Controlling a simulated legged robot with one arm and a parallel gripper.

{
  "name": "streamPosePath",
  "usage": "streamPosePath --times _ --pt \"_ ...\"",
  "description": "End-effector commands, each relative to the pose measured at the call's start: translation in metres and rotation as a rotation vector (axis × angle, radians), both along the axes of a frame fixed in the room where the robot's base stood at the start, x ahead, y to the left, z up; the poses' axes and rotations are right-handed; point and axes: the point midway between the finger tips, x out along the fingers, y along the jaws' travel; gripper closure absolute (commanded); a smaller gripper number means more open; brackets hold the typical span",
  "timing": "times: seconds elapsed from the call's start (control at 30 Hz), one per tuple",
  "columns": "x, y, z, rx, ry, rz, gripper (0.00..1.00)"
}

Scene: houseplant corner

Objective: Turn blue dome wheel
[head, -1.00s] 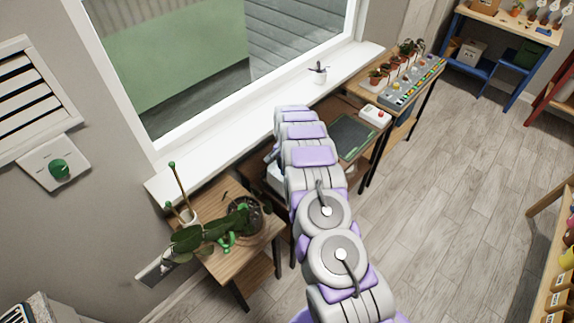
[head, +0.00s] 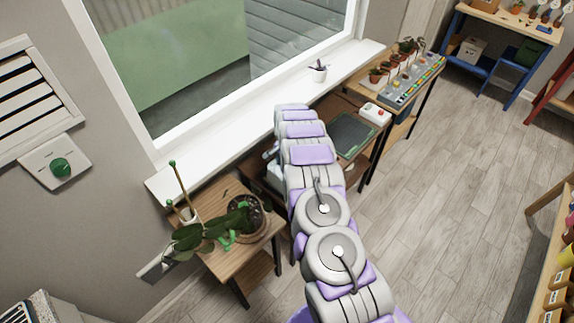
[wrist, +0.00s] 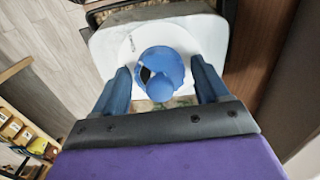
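The blue dome wheel (wrist: 163,66) shows in the wrist view, mounted on a white rounded housing (wrist: 108,44). It has a round blue body with a smaller blue knob on its near side. My gripper (wrist: 161,75) is open, one dark blue finger on each side of the wheel. A narrow gap shows between each finger and the wheel, and I see no clear contact. In the head view my arm hides the wheel and most of my gripper; only a bit of the white housing (head: 276,174) shows left of the arm.
A wooden stand with a potted plant (head: 247,212) is left of my arm. A green-topped panel (head: 351,136) and a white box with a red button (head: 375,113) lie beyond it. The white window sill (head: 225,140) runs behind. Open floor (head: 440,190) is to the right.

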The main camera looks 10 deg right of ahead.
Motion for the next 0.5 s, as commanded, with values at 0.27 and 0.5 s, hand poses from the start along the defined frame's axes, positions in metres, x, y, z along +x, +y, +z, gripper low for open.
streamPosePath --times 0.27,0.5 --pt "-0.0001 -0.0001 0.0001 0.000 0.000 0.000 0.18" --pt "0.0002 0.0000 0.0099 0.001 -0.001 0.000 0.18"
